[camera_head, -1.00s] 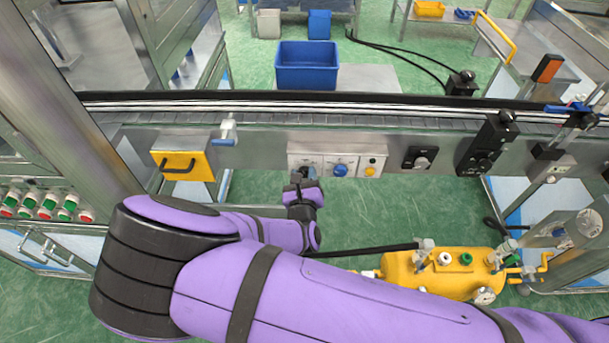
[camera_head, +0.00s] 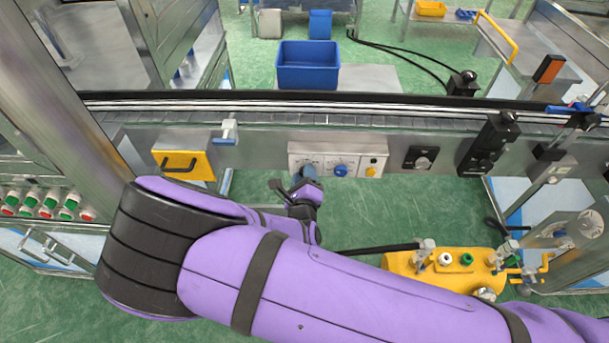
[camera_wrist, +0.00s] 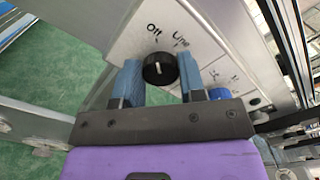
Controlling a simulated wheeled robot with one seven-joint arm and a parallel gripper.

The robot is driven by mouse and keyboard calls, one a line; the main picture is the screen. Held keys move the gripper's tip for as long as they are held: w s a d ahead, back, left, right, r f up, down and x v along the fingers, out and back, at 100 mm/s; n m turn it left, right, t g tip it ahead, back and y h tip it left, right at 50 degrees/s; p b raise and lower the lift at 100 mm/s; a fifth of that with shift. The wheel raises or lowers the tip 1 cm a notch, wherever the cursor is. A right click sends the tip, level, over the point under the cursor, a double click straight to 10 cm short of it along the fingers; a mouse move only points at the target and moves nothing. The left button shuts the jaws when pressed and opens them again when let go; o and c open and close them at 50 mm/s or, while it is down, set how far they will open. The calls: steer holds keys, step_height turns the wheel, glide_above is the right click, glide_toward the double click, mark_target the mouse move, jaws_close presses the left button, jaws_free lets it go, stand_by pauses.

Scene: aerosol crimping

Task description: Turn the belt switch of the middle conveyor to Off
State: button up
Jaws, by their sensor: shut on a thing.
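The black belt switch knob (camera_wrist: 160,69) sits on a pale panel in the wrist view, under the printed words Off and Line. A short white mark shows on its face, close to upright in the picture. My gripper (camera_wrist: 160,78) has one blue finger on each side of the knob and is shut on it. In the head view my gripper (camera_head: 306,173) reaches the left end of the white switch panel (camera_head: 325,148). There the knob is hidden behind the fingers.
A blue knob (camera_head: 341,170) and a yellow knob (camera_head: 371,171) sit just right on the same panel. The conveyor (camera_head: 350,118) runs above. A yellow handled box (camera_head: 184,165) is to the left, and a yellow tank (camera_head: 425,272) stands below right.

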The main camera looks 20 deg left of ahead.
steer(key=shift+f, duration=0.1)
steer(key=o, duration=0.9)
steer(key=shift+s, duration=0.1)
